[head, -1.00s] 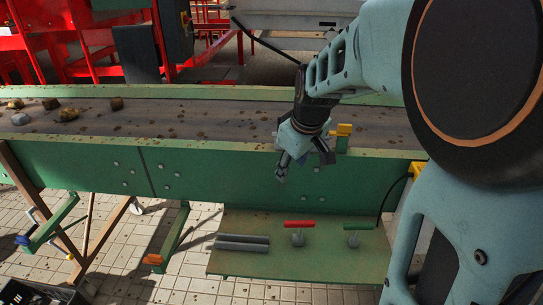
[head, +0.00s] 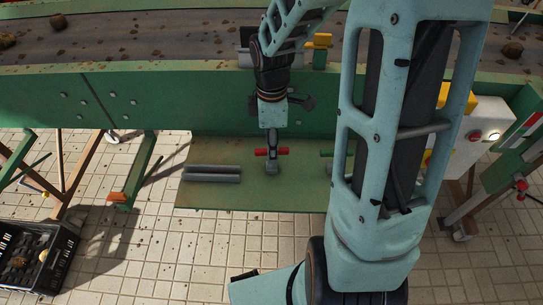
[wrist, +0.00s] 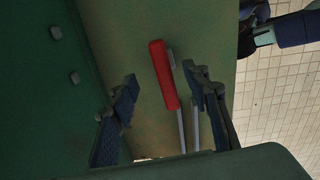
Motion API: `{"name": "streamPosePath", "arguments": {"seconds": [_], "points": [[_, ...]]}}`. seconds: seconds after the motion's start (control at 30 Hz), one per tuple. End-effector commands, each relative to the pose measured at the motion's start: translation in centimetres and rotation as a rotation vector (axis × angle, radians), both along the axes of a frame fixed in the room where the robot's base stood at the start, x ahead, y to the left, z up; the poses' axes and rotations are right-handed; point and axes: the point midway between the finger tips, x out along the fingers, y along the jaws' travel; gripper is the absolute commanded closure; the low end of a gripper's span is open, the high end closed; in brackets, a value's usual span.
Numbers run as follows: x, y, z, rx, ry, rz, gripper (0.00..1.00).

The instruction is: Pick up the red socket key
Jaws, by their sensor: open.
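The red socket key (head: 283,151) lies on the low green shelf (head: 230,200) below the conveyor, with a grey shank under its red handle. My gripper (head: 271,148) points down over the key and covers the middle of its handle in the head view. In the wrist view the red handle (wrist: 163,75) lies lengthwise between the two spread fingers of my gripper (wrist: 160,74). A gap shows on both sides of it. The fingers are open and hold nothing. Their exact height above the handle cannot be told.
Grey tubes (head: 212,173) lie on the shelf left of the key. A green-handled key (head: 326,154) is right of it, partly hidden by my arm. The green conveyor side (head: 180,100) rises close behind. A black crate (head: 45,255) stands at the lower left.

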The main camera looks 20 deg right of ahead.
Motion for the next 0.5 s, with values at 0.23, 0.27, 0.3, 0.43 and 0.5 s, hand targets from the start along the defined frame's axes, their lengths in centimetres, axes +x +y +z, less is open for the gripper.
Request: {"name": "streamPosePath", "arguments": {"seconds": [0.23, 0.27, 0.3, 0.43, 0.5], "points": [[0.0, 0.0, -2.0, 0.001, -0.001, -0.001, 0.57], [-0.1, 0.0, -2.2, 0.000, -0.001, -0.001, 0.57], [-0.2, 0.1, -2.6, 0.000, 0.000, -0.001, 0.57], [-0.7, 0.2, -4.5, 0.000, 0.002, -0.001, 0.57], [-0.8, 0.2, -5.7, 0.000, 0.001, -0.001, 0.57]]}}
